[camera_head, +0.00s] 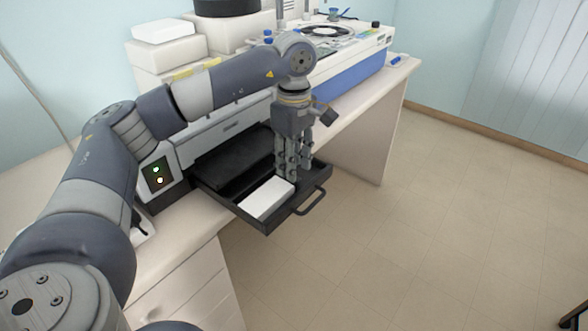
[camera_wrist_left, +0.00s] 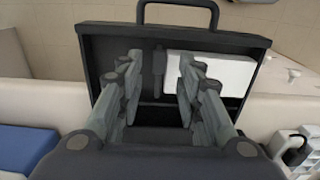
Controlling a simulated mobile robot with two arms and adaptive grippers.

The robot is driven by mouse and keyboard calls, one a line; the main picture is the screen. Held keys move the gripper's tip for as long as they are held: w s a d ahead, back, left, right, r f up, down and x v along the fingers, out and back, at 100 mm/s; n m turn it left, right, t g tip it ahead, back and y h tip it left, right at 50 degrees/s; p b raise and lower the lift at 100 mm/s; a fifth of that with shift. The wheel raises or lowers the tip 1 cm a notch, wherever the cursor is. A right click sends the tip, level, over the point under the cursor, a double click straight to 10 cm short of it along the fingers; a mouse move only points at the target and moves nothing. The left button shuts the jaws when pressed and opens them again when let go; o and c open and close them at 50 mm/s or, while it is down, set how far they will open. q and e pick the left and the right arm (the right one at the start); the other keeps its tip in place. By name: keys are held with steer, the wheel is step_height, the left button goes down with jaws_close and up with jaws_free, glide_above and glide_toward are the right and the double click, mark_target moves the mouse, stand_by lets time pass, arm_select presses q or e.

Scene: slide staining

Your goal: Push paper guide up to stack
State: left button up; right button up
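The white paper stack (camera_head: 266,198) lies in an open black tray (camera_head: 236,208) that sticks out from the machine. It also shows in the left wrist view (camera_wrist_left: 228,76), right of a narrow dark upright piece that looks like the paper guide (camera_wrist_left: 159,60). A small gap seems to separate guide and stack. My left gripper (camera_head: 288,176) points down over the tray beside the stack. In the left wrist view its two fingers (camera_wrist_left: 160,60) are spread apart, with the guide between them in the picture. I cannot tell whether they touch it. My right gripper is not in view.
The tray has a loop handle (camera_head: 311,203) at its front and hangs past the desk edge. The machine (camera_head: 222,132) stands behind it. A blue-and-white instrument (camera_head: 352,80) stands further back on the desk.

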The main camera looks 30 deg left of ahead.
arm_select(q)
step_height(320, 180, up, 9)
stand_by(0.3)
stand_by(0.5)
